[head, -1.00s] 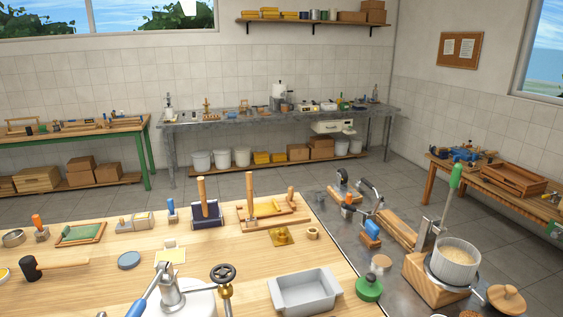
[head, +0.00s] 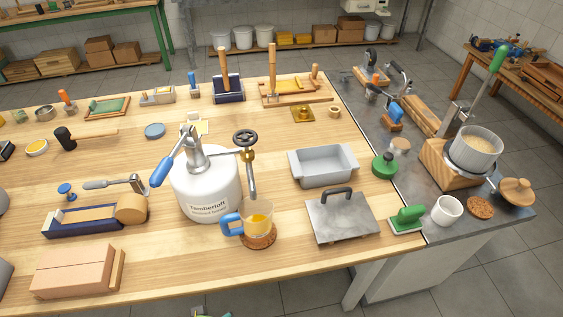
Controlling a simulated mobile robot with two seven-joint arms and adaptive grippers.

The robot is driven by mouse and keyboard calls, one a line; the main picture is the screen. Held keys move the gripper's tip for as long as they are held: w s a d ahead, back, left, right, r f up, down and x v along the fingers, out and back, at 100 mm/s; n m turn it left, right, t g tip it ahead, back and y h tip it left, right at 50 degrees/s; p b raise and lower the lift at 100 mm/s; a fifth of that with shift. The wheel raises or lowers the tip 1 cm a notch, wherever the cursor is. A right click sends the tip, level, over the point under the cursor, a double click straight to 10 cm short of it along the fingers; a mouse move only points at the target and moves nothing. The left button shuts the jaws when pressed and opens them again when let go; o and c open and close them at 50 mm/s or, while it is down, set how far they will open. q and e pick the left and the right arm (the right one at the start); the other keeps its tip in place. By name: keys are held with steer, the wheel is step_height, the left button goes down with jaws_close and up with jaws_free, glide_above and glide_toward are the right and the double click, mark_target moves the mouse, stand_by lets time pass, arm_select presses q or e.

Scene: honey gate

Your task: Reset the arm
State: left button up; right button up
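Neither of my grippers shows in the head view. A white lidded tank (head: 207,185) with a printed label stands on the wooden bench. A lever with a blue handle (head: 162,171) tilts down at its left. A brass valve with a dark handwheel (head: 245,139) sits at its right, with a spout pipe (head: 252,181) pointing down. A clear mug with a blue handle (head: 258,217) holds amber liquid. It stands on a round cork coaster (head: 258,239) below the spout. I cannot tell whether liquid is flowing.
A grey tray (head: 323,166) and a metal plate with a black handle (head: 341,215) lie to the right.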

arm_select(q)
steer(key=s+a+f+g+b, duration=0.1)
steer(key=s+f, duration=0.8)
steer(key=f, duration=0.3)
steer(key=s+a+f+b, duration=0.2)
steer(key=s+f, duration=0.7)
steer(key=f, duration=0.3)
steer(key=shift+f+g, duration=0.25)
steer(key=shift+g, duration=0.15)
